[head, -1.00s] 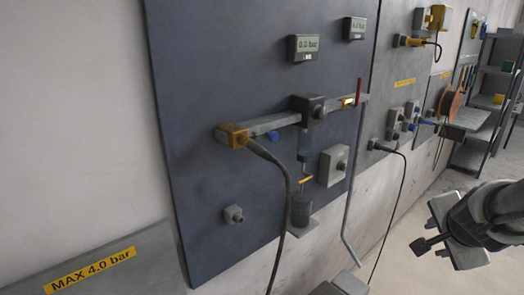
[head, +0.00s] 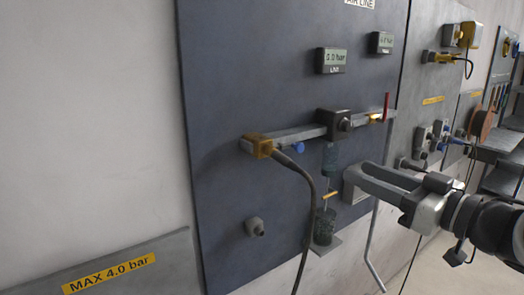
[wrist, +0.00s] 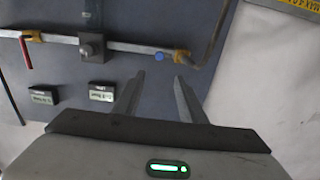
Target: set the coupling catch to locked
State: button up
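A yellow coupling block (head: 258,146) is at the left end of the grey pipe on the dark panel, with a dark hose leaving it. It also shows in the wrist view (wrist: 181,57), beyond the fingertips. A small blue knob (head: 298,147) sits just beside it on the pipe, and also shows in the wrist view (wrist: 161,56). I cannot make out which part is the catch or its setting. My gripper (head: 357,180) is in front of the panel, right of and below the coupling. In the wrist view its fingers (wrist: 159,77) are apart with nothing between them.
A dark square valve body (head: 336,124) sits mid-pipe, with a red lever (head: 386,106) at the right end. Two displays (head: 331,60) are above. A glass bowl unit (head: 324,226) hangs below. The hose (head: 310,200) droops in front of the panel.

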aim_at(301, 147)
jog(key=b+x, duration=0.2)
jog(key=x, duration=1.4)
jog(key=shift+w, duration=0.2)
